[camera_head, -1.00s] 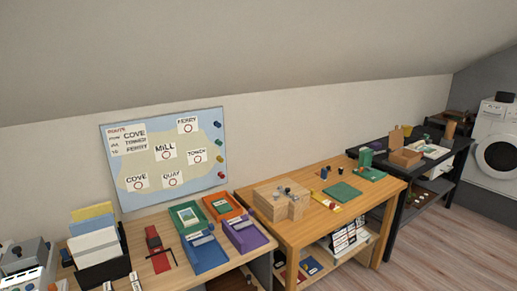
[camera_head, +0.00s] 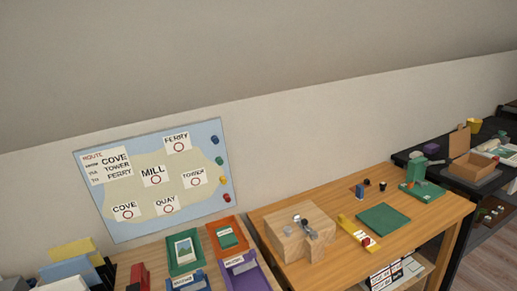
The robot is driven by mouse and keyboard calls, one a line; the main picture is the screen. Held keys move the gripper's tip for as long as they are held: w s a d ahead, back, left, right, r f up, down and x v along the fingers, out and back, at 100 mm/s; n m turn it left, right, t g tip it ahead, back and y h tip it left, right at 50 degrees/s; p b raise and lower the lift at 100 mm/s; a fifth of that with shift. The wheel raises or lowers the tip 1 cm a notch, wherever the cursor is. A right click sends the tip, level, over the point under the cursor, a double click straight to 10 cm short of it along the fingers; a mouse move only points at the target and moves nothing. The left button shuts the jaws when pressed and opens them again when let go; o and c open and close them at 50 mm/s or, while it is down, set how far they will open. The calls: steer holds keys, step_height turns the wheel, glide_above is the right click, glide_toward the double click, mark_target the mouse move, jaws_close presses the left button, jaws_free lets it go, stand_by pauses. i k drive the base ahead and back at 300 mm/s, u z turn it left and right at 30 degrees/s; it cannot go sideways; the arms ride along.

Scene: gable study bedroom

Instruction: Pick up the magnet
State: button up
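Several round magnets sit in a column along the right edge of the map board (camera_head: 105,225) on the wall. From top to bottom they are a blue magnet (camera_head: 214,140), a green magnet (camera_head: 219,160), a yellow magnet (camera_head: 223,180) and a red magnet (camera_head: 226,197). The board carries white labels reading COVE, MILL, QUAY, TOWER and FERRY, with red circles, and a route card (camera_head: 106,165) at its upper left. My gripper does not show in this view.
Trays in green (camera_head: 172,262), orange (camera_head: 213,237) and purple (camera_head: 238,285) stand on the desk below the board. A wooden table (camera_head: 322,270) with a wooden block (camera_head: 284,243) and a green mat (camera_head: 383,220) is to the right. A dark bench (camera_head: 455,178) stands farther right.

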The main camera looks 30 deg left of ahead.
mark_target(219, 160)
steer(key=u, duration=0.15)
steer(key=i, duration=1.3)
steer(key=u, duration=1.1)
steer(key=i, duration=0.7)
steer(key=u, duration=0.5)
